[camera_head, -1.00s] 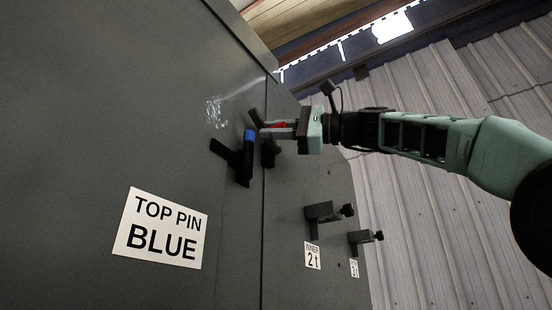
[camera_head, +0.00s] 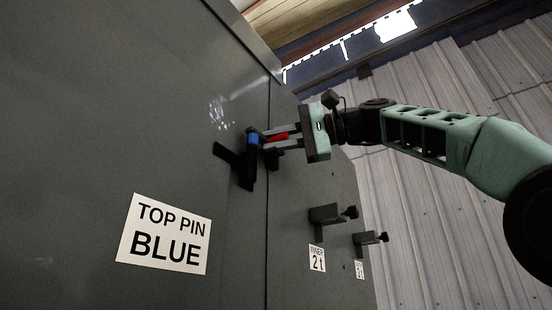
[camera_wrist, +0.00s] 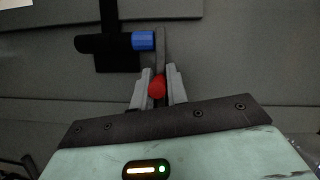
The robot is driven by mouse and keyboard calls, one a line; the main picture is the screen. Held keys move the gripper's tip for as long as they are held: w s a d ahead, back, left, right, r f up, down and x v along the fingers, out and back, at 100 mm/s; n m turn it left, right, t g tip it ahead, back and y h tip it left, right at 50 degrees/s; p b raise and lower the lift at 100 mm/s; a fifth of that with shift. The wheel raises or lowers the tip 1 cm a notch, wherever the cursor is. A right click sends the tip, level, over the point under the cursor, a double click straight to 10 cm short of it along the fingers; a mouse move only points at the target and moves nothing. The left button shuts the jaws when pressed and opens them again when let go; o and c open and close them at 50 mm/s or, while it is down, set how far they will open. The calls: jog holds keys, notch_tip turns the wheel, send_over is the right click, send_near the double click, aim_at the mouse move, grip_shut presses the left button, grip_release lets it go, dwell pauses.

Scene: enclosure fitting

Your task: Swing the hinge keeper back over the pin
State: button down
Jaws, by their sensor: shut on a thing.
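The blue pin (camera_head: 253,139) sits in a black hinge bracket (camera_head: 247,170) on the grey enclosure. In the wrist view the blue pin (camera_wrist: 143,41) points right out of its black barrel (camera_wrist: 105,43). The dark hinge keeper (camera_wrist: 160,48) stands right beside the pin's free end; I cannot tell whether they touch. A red knob (camera_wrist: 157,88) is on the keeper, between my fingers, and it also shows in the head view (camera_head: 278,137). My gripper (camera_head: 272,138) is shut on the keeper, and its grey fingers (camera_wrist: 158,80) hide the keeper's lower part.
A label reading TOP PIN BLUE (camera_head: 164,233) is on the enclosure at left. Two latch-like brackets with dark knobs (camera_head: 327,215) (camera_head: 366,239) stick out below my gripper, with small labels under them. A corrugated wall (camera_head: 440,230) is behind my arm.

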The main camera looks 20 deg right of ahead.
jog(key=shift+f, duration=0.1)
jog(key=c, duration=1.4)
grip_release()
jog(key=shift+d, duration=0.1)
jog(key=b+v, duration=0.1)
jog(key=v, duration=1.6)
jog(key=shift+d, duration=0.1)
